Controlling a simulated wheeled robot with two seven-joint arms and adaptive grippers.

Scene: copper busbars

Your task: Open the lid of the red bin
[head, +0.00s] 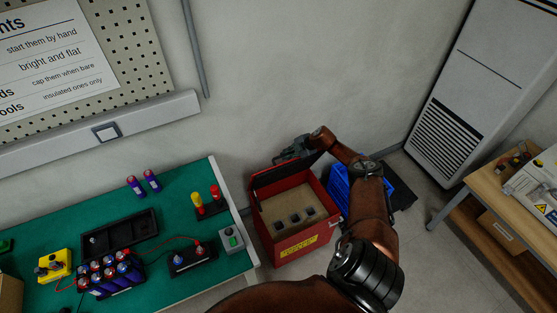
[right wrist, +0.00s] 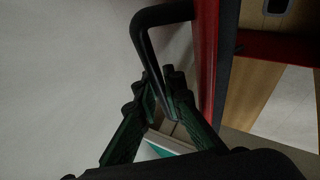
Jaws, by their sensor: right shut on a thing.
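The red bin (head: 299,245) stands on the floor right of the green bench, with a yellow label on its front. Its lid (head: 282,174) is raised and tilted up at the back, so the bin's inside shows, with several small dark pieces on a tan bottom. My right gripper (head: 292,150) is at the lid's upper edge. In the right wrist view the fingers (right wrist: 165,92) are shut on the lid's black bar handle (right wrist: 142,42), next to the red lid edge (right wrist: 206,60). My left gripper is not in view.
A blue crate (head: 340,190) stands close to the bin's right side, partly behind my right arm. The green bench (head: 180,215) holds batteries, a black tray and small devices. A wooden table (head: 490,190) is at the right. The wall is close behind the bin.

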